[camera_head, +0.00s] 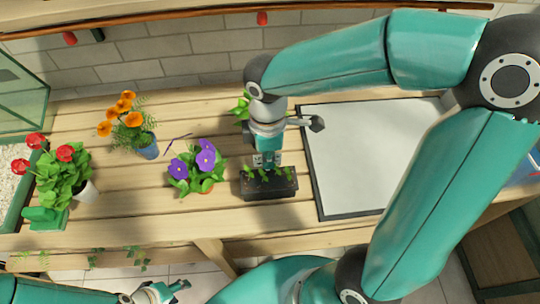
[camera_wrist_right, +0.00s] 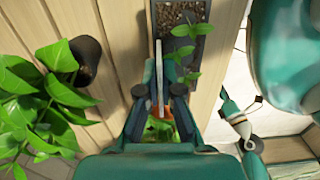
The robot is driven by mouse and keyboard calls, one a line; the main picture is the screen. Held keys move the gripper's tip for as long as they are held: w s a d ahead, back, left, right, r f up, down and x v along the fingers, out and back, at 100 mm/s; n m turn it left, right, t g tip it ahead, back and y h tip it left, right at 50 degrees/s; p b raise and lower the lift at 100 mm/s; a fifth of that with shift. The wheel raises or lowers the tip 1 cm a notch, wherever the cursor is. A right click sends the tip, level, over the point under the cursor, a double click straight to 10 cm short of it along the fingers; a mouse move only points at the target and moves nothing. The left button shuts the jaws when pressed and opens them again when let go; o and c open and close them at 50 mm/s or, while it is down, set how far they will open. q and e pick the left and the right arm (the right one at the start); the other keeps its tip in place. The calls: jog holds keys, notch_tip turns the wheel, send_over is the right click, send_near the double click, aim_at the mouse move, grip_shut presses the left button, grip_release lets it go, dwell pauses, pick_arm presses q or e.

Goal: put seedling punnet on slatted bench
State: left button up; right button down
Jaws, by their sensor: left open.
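The seedling punnet (camera_head: 282,188) is a small black tray with green seedlings, over the front part of the wooden slatted bench (camera_head: 130,222). I cannot tell whether it rests on the slats. My right gripper (camera_head: 266,160) points down at the punnet. In the right wrist view, the punnet (camera_wrist_right: 205,20) shows soil and seedlings beyond my right gripper (camera_wrist_right: 160,95). A thin pale strip (camera_wrist_right: 158,75) stands between the fingers. Whether they grip anything is unclear. My left gripper (camera_head: 160,293) is open and empty at the lower left, in front of the bench.
A purple-flowered plant (camera_head: 197,166) stands left of the punnet. An orange-flowered pot (camera_head: 148,147) and red-flowered pot (camera_head: 88,192) stand further left. A leafy plant (camera_head: 240,109) is behind my right gripper. A dark-framed white board (camera_head: 360,150) lies to the right.

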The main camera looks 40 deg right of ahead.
jog(key=shift+f, duration=0.2)
jog(key=c, duration=1.3)
grip_release()
jog(key=shift+r, duration=0.25)
notch_tip(320, 180, up, 12)
jog(key=shift+f+p, duration=0.1)
jog(key=shift+p, duration=0.6)
jog(key=shift+w, duration=0.1)
